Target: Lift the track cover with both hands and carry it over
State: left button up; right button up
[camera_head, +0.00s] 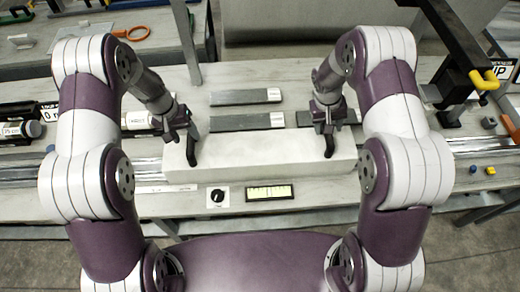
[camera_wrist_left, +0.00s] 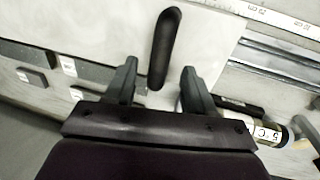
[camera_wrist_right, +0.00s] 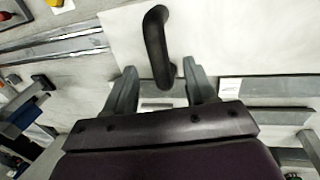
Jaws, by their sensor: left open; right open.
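The track cover (camera_head: 260,152) is a long pale grey block lying across the bench in the head view. It has two black upright handles, a left one (camera_head: 192,150) and a right one (camera_head: 329,145). My left gripper (camera_head: 183,122) is open just behind the left handle; in the left wrist view that handle (camera_wrist_left: 165,45) lines up with the gap between the fingers (camera_wrist_left: 159,72). My right gripper (camera_head: 327,112) is open at the right handle; in the right wrist view the handle (camera_wrist_right: 156,45) reaches down between the fingers (camera_wrist_right: 160,68). Depth between fingers and handles is hard to tell.
Grey labelled bars (camera_head: 247,121) lie behind the cover. Dark cylinders (camera_head: 22,130) lie at left. A black stand with a yellow handle (camera_head: 484,80) rises at right. A knob (camera_head: 217,196) and lit display (camera_head: 269,192) sit in front. Metal rails (camera_head: 480,143) run out on both sides.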

aim_at(189, 140)
pick_arm(q)
jog(key=f, duration=0.2)
jog(key=d+f, duration=0.1)
jog(key=f, duration=0.2)
pick_arm(e)
jog(key=f, duration=0.2)
jog(key=d+f, duration=0.1)
jog(key=f, duration=0.2)
pick_arm(q)
jog(key=shift+r, duration=0.1)
grip_shut()
pick_arm(e)
grip_shut()
jog(key=shift+r, duration=0.1)
dwell(0.5)
